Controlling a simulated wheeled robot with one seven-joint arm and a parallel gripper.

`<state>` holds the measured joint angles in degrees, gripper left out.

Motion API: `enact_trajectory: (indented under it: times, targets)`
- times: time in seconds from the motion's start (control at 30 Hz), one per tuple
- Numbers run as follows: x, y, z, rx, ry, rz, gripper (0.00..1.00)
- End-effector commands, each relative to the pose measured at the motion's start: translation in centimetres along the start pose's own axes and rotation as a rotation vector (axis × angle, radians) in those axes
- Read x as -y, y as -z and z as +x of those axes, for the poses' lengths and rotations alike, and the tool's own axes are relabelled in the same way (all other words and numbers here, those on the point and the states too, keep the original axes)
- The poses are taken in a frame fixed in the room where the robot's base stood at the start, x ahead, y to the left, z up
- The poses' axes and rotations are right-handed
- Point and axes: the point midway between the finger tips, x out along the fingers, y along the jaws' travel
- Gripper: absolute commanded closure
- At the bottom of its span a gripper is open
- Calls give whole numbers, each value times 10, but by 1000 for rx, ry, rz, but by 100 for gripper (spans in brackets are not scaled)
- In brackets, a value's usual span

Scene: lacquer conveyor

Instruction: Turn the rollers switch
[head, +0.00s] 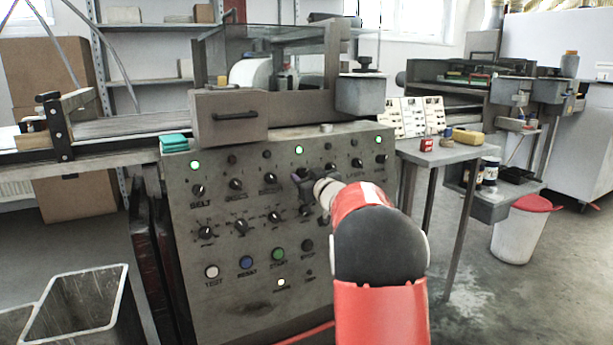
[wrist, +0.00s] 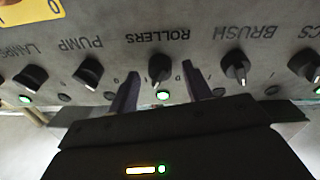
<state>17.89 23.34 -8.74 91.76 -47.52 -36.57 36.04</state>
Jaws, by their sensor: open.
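The rollers switch (wrist: 160,67) is a black rotary knob on the grey control panel (head: 235,270). Its label ROLLERS appears upside down above it in the wrist view. Its pale pointer mark seems to point toward the picture's bottom, slightly left. The lamp beside it (wrist: 163,95) is lit green. My gripper (wrist: 160,71) is open, with one finger on each side of the knob. I see gaps and no clear contact. In the head view my gripper (head: 304,180) is at the upper knob row and hides the rollers switch.
The pump knob (wrist: 88,72) and brush knob (wrist: 235,66) flank the rollers switch closely. Lower on the panel are more knobs and coloured buttons, including a green one (head: 278,254). A side table (head: 440,155) stands to the right.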

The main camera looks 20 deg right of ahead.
Motion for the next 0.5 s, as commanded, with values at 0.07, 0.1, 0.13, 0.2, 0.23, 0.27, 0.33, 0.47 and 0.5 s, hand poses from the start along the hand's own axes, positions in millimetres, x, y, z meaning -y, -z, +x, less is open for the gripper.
enact_trajectory:
  times: [0.07,0.1,0.13,0.2,0.23,0.27,0.33,0.47,0.5]
  targets:
    - [0,0,2,0,0,0,51]
    - [0,0,2,0,0,0,51]
    - [0,0,2,0,0,0,51]
    - [0,0,2,0,0,0,51]
    - [0,0,2,1,0,0,51]
    - [0,0,2,1,0,0,51]
    - [0,0,2,1,0,0,60]
    - [0,0,2,1,0,0,77]
    - [0,0,2,1,0,0,82]
